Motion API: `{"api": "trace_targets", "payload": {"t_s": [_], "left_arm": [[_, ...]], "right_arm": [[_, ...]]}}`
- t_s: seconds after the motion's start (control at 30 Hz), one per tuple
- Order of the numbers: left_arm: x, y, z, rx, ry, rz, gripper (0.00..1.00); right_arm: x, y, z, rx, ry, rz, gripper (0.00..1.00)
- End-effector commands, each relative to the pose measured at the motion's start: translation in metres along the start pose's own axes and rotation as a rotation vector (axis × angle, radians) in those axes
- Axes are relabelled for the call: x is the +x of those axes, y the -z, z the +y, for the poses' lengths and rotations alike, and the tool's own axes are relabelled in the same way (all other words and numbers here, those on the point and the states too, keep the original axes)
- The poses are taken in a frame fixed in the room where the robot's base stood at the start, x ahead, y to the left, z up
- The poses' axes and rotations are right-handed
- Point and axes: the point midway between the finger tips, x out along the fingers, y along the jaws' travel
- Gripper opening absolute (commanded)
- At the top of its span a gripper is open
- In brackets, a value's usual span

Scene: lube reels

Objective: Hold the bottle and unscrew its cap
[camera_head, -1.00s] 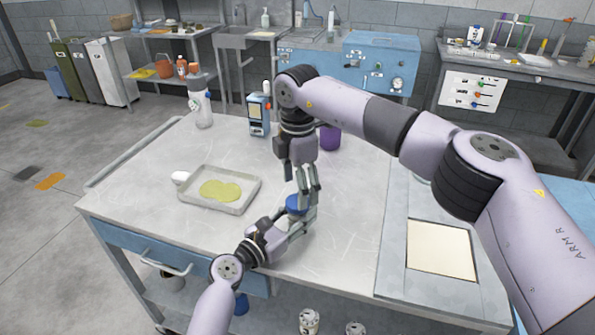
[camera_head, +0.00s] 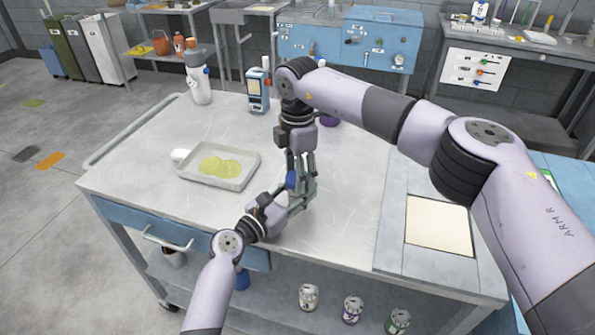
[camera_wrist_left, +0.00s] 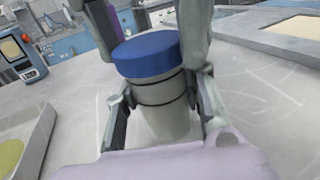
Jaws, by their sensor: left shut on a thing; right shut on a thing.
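The bottle (camera_wrist_left: 165,105) is grey, with dark bands around its body. It stands upright in the left wrist view, with a wide blue cap (camera_wrist_left: 147,55) seated on its top. My left gripper (camera_head: 298,200) is shut on the bottle's body, one finger on each side. My right gripper (camera_head: 299,182) comes down from above and is shut on the cap; its fingers also show on both sides of the cap in the left wrist view (camera_wrist_left: 150,42). In the head view the cap (camera_head: 291,180) is partly hidden by the fingers, and the bottle is mostly hidden.
A tray (camera_head: 249,172) with yellow-green liquid lies left of the grippers on the table (camera_head: 335,235). A blue handheld device (camera_head: 257,92), a white bottle (camera_head: 200,88) and a purple item (camera_head: 328,121) stand farther back. Several cans (camera_head: 309,297) sit on the lower shelf.

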Motion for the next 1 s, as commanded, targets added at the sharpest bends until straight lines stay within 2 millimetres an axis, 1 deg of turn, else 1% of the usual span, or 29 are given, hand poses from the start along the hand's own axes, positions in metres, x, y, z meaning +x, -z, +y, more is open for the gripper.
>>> {"api": "trace_targets", "payload": {"t_s": [0.03,0.37,0.47,0.53,0.67,1.0], "left_arm": [[-0.0001,0.0005,-0.0001,0.0,0.0,0.001,0.0],[-0.0001,0.0005,-0.0002,0.0,0.0,0.001,0.0],[-0.0001,0.0005,-0.0002,0.0,0.001,0.001,0.0],[-0.0001,0.0005,-0.0002,0.0,0.001,0.001,0.0],[-0.0001,0.0004,-0.0003,0.0,0.001,0.001,0.0],[-0.0001,0.0004,-0.0003,0.0,0.001,0.001,0.0]], "right_arm": [[-0.0002,-0.0001,0.0002,0.0,-0.001,0.0,0.4],[-0.0002,-0.0002,0.0002,0.0,-0.001,0.0,0.18],[-0.0002,-0.0002,0.0003,-0.011,-0.001,0.0,0.18],[-0.0003,-0.0002,0.0003,-0.055,-0.001,-0.001,0.18],[-0.0004,-0.0003,0.0004,-0.242,-0.001,-0.001,0.18],[-0.0009,0.0,0.0006,-0.896,-0.001,-0.001,0.18]]}}
